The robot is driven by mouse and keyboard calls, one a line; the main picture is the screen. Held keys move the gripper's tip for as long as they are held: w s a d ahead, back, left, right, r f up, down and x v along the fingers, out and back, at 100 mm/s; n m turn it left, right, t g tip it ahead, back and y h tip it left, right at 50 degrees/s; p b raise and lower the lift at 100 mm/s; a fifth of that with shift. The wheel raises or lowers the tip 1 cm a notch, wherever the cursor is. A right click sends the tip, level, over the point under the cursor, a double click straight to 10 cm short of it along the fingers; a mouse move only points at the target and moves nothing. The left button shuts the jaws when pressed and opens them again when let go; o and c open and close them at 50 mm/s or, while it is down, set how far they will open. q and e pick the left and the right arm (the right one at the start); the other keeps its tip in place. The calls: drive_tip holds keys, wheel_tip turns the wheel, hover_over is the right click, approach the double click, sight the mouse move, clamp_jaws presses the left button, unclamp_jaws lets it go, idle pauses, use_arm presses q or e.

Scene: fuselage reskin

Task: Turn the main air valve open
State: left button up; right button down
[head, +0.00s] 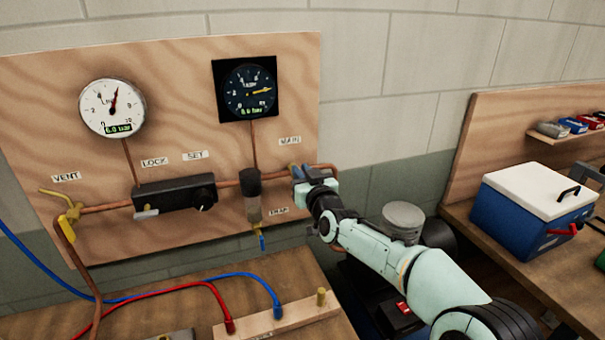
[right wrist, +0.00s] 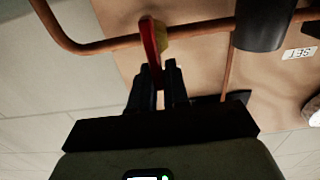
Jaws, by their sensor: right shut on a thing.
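The main air valve sits on the copper pipe below the MAIN label (head: 290,141) at the right of the wooden panel. In the right wrist view its red lever (right wrist: 151,42) lies across the pipe, with the brass body (right wrist: 162,32) behind it. In the head view my gripper mostly hides the valve. My right gripper (head: 303,172) is at the valve. In the right wrist view its dark fingers (right wrist: 157,82) are shut on the lower end of the red lever. My left gripper is not in view.
A white gauge (head: 112,108) and a dark gauge (head: 249,90) hang above the pipe. A black regulator (head: 175,196), a filter bowl (head: 252,198) and a yellow vent valve (head: 69,222) lie leftward. Hoses cross the bench below. A blue cooler box (head: 523,220) stands right.

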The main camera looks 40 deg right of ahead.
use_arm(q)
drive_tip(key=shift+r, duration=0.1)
use_arm(e)
drive_tip(key=shift+a+n, duration=0.1)
drive_tip(key=shift+n, duration=0.2)
drive_tip(key=n+p, duration=0.1)
drive_tip(key=n, duration=0.3)
drive_tip(key=a+f+n, duration=0.1)
drive_tip(key=n, duration=0.4)
drive_tip(key=a+f+n+p, duration=0.1)
drive_tip(key=n, duration=0.3)
drive_tip(key=shift+w+a+n+p, duration=0.2)
drive_tip(key=shift+w+n+p, duration=0.1)
drive_tip(key=shift+w+p, duration=0.1)
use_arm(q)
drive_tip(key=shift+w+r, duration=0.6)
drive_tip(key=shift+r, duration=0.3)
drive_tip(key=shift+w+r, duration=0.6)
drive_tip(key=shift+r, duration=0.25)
use_arm(e)
drive_tip(key=shift+f+n, duration=0.25)
drive_tip(key=shift+n, duration=0.65)
drive_tip(key=shift+f+n, duration=0.2)
drive_tip(key=shift+n, duration=0.7)
drive_tip(key=c, duration=1.2)
unclamp_jaws()
